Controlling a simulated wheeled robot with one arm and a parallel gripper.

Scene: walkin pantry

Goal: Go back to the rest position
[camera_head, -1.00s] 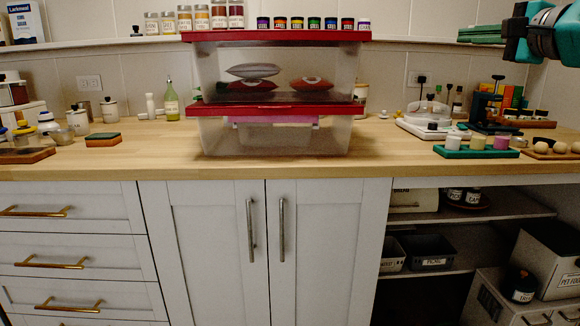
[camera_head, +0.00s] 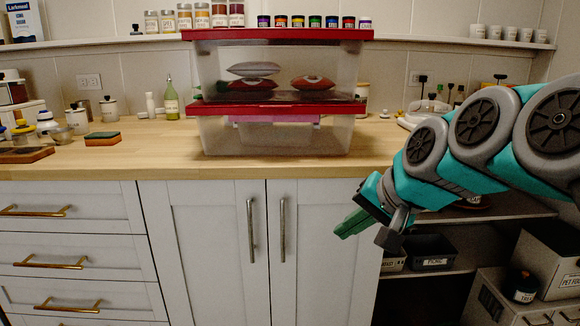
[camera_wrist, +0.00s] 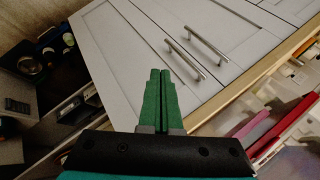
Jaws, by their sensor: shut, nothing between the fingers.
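My arm hides the right part of the counter in the head view.
Two red-lidded clear bins (camera_head: 278,108) stand stacked on the wooden counter (camera_head: 150,160). Double doors with metal handles (camera_head: 250,230) are below. Open shelves with a dark bin (camera_head: 432,252) lie behind my gripper. Drawers (camera_head: 70,235) are at left.

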